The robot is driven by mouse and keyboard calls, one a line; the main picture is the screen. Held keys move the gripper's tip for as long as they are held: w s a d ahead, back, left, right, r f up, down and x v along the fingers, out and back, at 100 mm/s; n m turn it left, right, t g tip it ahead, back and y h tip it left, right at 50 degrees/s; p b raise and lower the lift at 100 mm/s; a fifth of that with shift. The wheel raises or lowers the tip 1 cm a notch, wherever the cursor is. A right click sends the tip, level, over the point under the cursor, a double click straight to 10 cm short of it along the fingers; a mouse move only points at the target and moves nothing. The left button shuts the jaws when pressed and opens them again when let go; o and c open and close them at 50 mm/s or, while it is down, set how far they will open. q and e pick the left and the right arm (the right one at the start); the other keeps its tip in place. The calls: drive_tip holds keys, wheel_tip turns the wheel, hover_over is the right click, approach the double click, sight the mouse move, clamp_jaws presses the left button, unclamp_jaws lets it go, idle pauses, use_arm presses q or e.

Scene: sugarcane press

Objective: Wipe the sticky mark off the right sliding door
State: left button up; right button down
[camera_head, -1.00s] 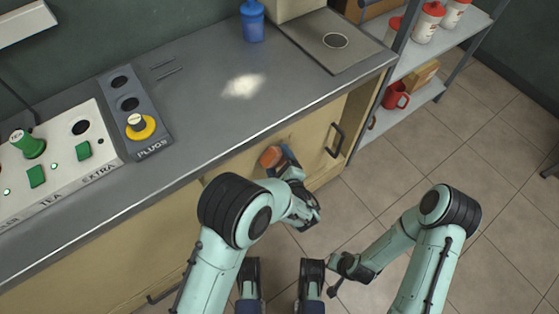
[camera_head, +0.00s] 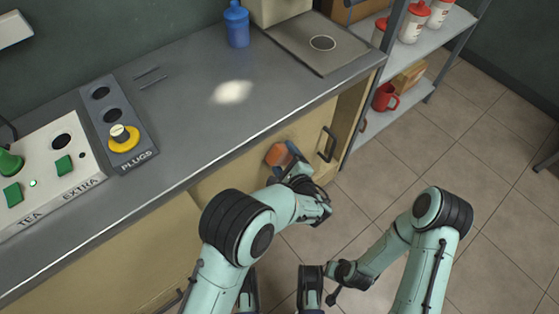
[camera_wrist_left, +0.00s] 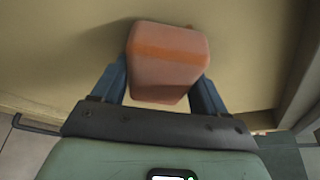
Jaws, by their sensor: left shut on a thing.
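My left gripper (camera_head: 286,158) is shut on an orange-pink sponge (camera_head: 277,154) in front of the cabinet under the counter. In the left wrist view the sponge (camera_wrist_left: 167,62) sits between the two blue fingers, against or very close to the pale door face (camera_wrist_left: 65,50). I cannot tell if it touches. The right sliding door (camera_head: 306,134) is beige with a dark handle (camera_head: 326,145), to the right of the sponge. I see no sticky mark; the sponge and arm cover part of the door. My right gripper (camera_head: 337,288) is small and dark, low in the head view, away from the cabinet.
The grey counter (camera_head: 190,120) above carries a blue bottle (camera_head: 237,26), a plug holder (camera_head: 118,130) and a button panel (camera_head: 60,165). A metal shelf (camera_head: 405,105) with a red mug (camera_head: 385,97) stands to the right. The tiled floor at right is open.

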use_arm(q)
drive_tip(key=shift+w+d+b, duration=0.55)
drive_tip(key=shift+w+d, duration=0.3)
drive_tip(key=shift+d, duration=0.05)
